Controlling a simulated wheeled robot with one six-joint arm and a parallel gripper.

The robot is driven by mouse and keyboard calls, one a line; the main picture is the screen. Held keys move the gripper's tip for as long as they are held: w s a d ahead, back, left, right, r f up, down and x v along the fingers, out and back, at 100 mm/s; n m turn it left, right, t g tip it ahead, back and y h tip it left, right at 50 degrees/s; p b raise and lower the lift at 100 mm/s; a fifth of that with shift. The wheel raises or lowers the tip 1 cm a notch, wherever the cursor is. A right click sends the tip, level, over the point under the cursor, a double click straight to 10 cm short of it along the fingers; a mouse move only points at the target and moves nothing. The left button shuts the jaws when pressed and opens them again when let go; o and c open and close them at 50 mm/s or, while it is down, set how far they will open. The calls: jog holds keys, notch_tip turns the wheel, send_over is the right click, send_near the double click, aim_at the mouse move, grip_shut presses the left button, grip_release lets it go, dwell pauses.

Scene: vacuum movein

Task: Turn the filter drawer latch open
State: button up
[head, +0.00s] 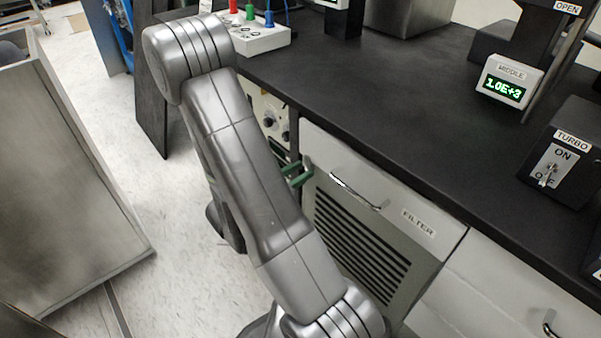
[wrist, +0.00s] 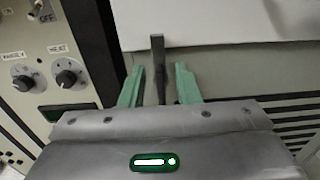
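The white filter drawer (head: 335,158), labelled FILTER, sits under the dark counter with a metal handle on its front. It also shows at the top of the wrist view (wrist: 220,22). A dark upright bar, seemingly the latch (wrist: 158,62), stands at the drawer's lower left. My gripper (wrist: 158,86) has green fingers, one on each side of the bar. A gap shows on both sides, so it is open around the bar and not clamped. In the head view my gripper (head: 298,175) is at the drawer's left edge, where the latch cannot be made out.
A control panel (wrist: 52,62) with knobs adjoins the drawer on the left. A louvred vent (head: 360,245) lies below the drawer. The dark counter (head: 400,125) overhangs above. A metal cabinet (head: 60,185) stands at left, with open floor (head: 180,240) between.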

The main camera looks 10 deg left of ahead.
jog(key=shift+w+d, duration=0.25)
jog(key=shift+w, duration=0.05)
grip_shut()
